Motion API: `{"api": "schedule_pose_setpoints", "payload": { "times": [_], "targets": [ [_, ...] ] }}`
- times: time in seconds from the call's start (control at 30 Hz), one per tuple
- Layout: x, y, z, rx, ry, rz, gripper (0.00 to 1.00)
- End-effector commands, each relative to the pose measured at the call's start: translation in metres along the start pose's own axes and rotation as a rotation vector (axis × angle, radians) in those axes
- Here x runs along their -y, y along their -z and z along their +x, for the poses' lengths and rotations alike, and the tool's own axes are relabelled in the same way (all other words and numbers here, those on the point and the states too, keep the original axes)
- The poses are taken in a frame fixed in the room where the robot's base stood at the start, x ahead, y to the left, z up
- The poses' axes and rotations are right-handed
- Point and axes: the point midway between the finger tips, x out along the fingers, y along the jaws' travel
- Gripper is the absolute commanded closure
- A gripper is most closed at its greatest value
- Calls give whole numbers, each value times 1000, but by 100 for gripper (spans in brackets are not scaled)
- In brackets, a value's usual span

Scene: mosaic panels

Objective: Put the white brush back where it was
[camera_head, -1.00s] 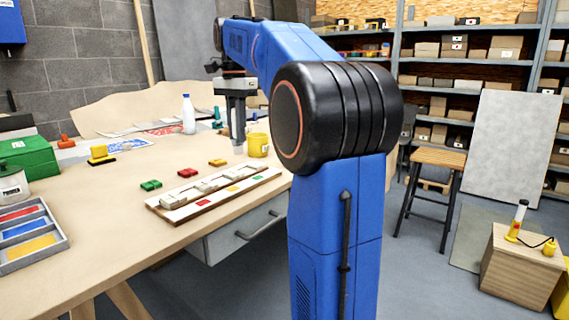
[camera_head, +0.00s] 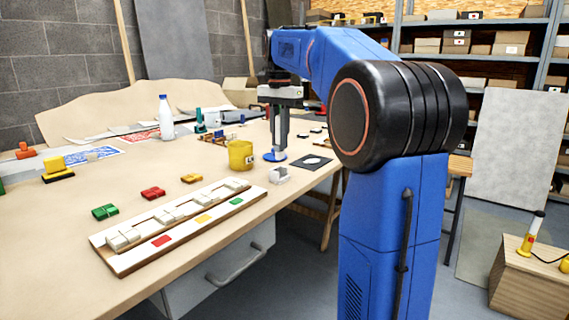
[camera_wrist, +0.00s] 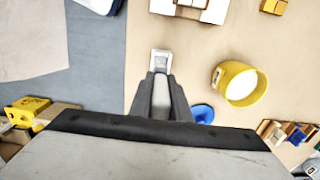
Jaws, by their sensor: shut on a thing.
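My gripper (camera_head: 279,146) points down over the table's right part, beyond the yellow mug. In the wrist view its fingers (camera_wrist: 161,92) are closed around a pale, narrow thing (camera_wrist: 160,98), which may be the white brush. Most of it is hidden by the fingers, so its shape cannot be told. A blue disc (camera_head: 270,157) lies by the fingertips; it also shows in the wrist view (camera_wrist: 203,113). A black square with a white shape on it (camera_head: 311,162) lies near the table's front edge, right of the gripper.
A long tray with white blocks (camera_head: 132,262) lies along the front edge. A white bottle (camera_head: 165,118) stands behind.

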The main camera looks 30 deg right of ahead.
Motion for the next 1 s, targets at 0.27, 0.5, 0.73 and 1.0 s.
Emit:
{"api": "schedule_pose_setpoints", "payload": {
  "times": [0.27,0.5,0.73,1.0],
  "targets": [
    [0,0,25,1,-1,1,100],
    [0,0,52,1,-2,1,100],
    [0,0,65,0,0,1,100],
    [0,0,68,0,0,1,100]
  ]
}}
